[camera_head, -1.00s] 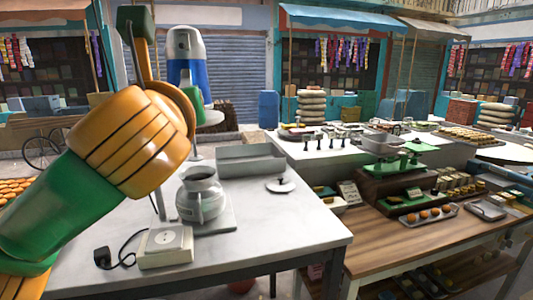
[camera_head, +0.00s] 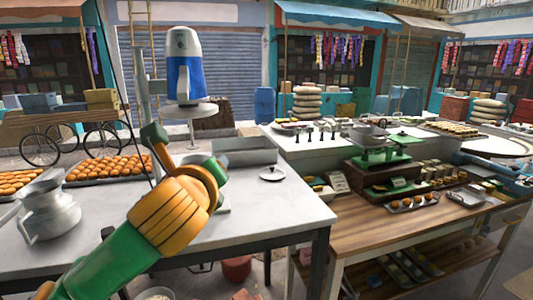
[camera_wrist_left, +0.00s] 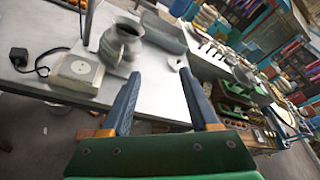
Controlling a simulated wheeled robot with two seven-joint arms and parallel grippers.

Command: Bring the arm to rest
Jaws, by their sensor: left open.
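My left arm, green and orange, reaches in from the lower left in the head view, over the grey table (camera_head: 285,215). My left gripper (camera_wrist_left: 164,108) shows in the left wrist view with its two dark blue fingers spread apart and nothing between them. In the head view the arm hides most of that jug and the box. I cannot make out the gripper's fingers in the head view. My right gripper is not in view.
A second metal jug (camera_head: 48,208) stands at the table's left, near trays of orange sweets (camera_head: 108,168). A grey tray (camera_head: 246,152) and a small lid (camera_head: 272,174) lie behind the arm. A wooden counter (camera_head: 400,230) with a green scale (camera_head: 386,152) stands at the right.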

